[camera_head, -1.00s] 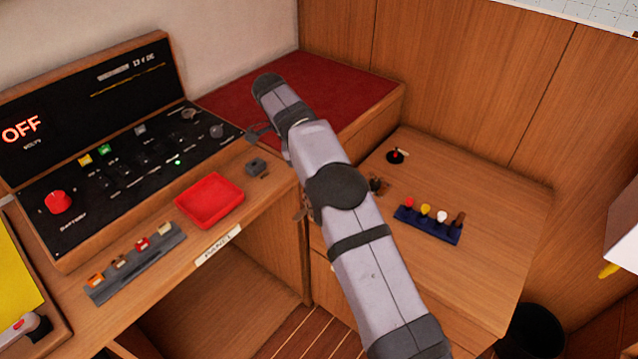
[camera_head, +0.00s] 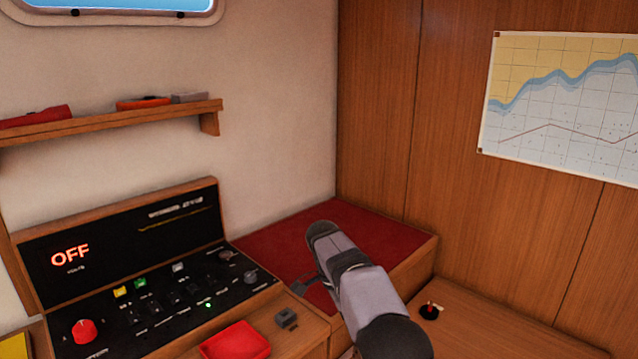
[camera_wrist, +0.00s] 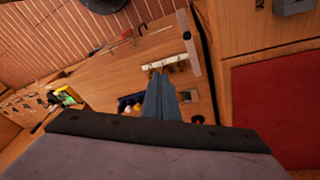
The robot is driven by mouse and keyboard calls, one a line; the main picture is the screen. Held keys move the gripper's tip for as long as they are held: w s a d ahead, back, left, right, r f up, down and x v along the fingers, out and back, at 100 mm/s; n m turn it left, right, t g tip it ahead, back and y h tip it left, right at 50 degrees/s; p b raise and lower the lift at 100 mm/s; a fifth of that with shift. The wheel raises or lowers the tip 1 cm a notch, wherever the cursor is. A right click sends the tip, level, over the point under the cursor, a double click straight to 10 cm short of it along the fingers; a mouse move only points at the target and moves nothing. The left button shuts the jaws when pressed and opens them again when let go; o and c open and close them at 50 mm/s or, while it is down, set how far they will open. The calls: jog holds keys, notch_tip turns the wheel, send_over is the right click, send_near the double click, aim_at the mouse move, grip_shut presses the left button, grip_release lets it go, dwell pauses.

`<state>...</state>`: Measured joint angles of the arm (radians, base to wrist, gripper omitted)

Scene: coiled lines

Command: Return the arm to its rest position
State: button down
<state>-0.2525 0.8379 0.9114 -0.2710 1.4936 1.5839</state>
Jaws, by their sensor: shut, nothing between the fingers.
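My gripper (camera_wrist: 160,92) shows in the wrist view as two grey-blue fingers close together, pointing away over the wooden surfaces. It is shut and empty. In the head view my arm (camera_head: 352,270) rises from the bottom edge, in front of the red cushioned top in the corner. Only a small dark part of the gripper end shows there, at the arm's left side by the panel's right end; the fingertips are not clear. The lower arm is out of frame.
The black switch panel (camera_head: 165,300) with a red OFF readout stands left of my arm. A red tray (camera_head: 236,342) and a small grey block (camera_head: 287,318) lie on the desk before it. The red top (camera_head: 385,235) is bare. A shelf (camera_head: 110,122) and chart (camera_head: 565,105) are on the walls.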

jog(key=s+d+n+y+p, duration=0.1)
jog(key=s+n, duration=0.6)
jog(key=s, duration=0.8)
jog(key=s+d+f+n+y+p, duration=0.1)
jog(key=s+d+n+p, duration=0.3)
jog(key=s, duration=1.1)
jog(key=d+n+y, duration=0.1)
jog(key=n, duration=0.2)
jog(key=shift+s+d+n, duration=0.25)
jog(key=shift+d+n, duration=0.05)
jog(key=shift+n, duration=0.1)
jog(key=shift+f, duration=0.15)
notch_tip(320, 180, down, 21)
jog(key=b, duration=2.1)
jog(key=shift+f, duration=0.15)
